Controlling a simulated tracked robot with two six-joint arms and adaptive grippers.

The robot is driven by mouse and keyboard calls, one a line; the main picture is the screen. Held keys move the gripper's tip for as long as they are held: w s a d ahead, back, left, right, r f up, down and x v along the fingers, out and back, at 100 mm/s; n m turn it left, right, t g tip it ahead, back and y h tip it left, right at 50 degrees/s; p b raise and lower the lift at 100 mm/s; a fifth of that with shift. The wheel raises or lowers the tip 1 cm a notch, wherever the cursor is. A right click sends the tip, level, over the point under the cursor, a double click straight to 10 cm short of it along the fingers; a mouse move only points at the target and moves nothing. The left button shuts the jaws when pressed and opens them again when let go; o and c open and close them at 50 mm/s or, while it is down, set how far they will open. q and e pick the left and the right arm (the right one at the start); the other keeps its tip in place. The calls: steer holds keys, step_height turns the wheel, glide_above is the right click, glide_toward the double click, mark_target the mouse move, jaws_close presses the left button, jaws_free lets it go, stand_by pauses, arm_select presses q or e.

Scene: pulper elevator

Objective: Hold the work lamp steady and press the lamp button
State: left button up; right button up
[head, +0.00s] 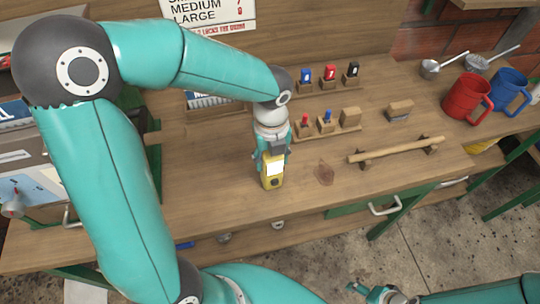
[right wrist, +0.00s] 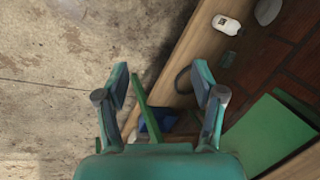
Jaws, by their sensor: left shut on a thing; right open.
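The work lamp (head: 273,181) is a small yellow upright block with a bright white panel and a dark round spot low on its front. It stands on the wooden workbench (head: 225,195) near the front edge. My left gripper (head: 272,155) reaches down from above and is shut on the lamp's upper part, which it partly hides. I cannot clearly make out the lamp button. My right gripper (right wrist: 161,85) is open and empty in the right wrist view. In the head view it shows at the bottom (head: 370,292), off the bench's front and well away from the lamp.
Wooden holders with small coloured pieces (head: 328,122) stand behind the lamp. A wooden bar on supports (head: 397,151) lies to the right. A red mug (head: 466,97), a blue mug (head: 509,91) and metal ladles (head: 430,68) are at the far right. A drawer handle (head: 384,208) sticks out in front.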

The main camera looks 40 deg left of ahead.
jaws_close()
stand_by(1.3)
